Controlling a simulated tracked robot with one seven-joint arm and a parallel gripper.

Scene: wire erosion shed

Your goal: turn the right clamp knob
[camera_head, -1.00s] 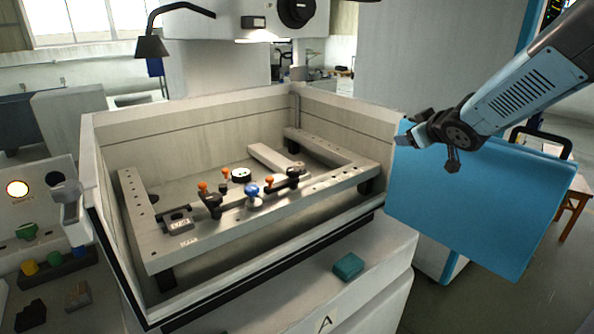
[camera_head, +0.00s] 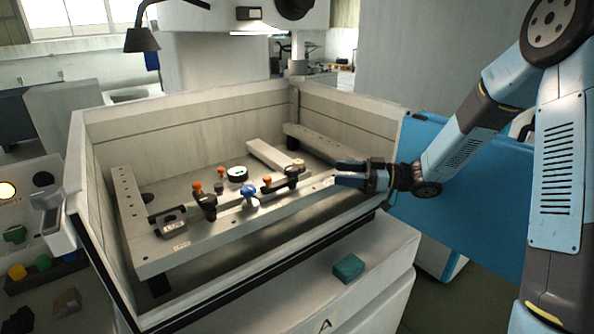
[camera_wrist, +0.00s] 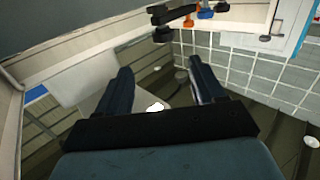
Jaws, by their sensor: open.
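The right clamp (camera_head: 291,171) is a black clamp on the pale frame in the open-topped tank, with an orange knob (camera_head: 267,181) on its left side. A left clamp (camera_head: 207,203) has another orange knob (camera_head: 196,186). A blue knob (camera_head: 249,192) stands between them. My gripper (camera_head: 338,173) is open and empty, right of the right clamp and apart from it, near the tank's right side. In the wrist view, my two fingers (camera_wrist: 158,85) are spread, with a black clamp (camera_wrist: 168,14) and small orange and blue knobs beyond at the top.
The tank's pale wall (camera_head: 190,115) encloses the frame (camera_head: 160,249). A round dial (camera_head: 237,174) sits behind the blue knob. A teal block (camera_head: 348,268) lies on the ledge in front. A blue panel (camera_head: 465,205) stands right, behind my arm. A lamp (camera_head: 141,39) hangs at back left.

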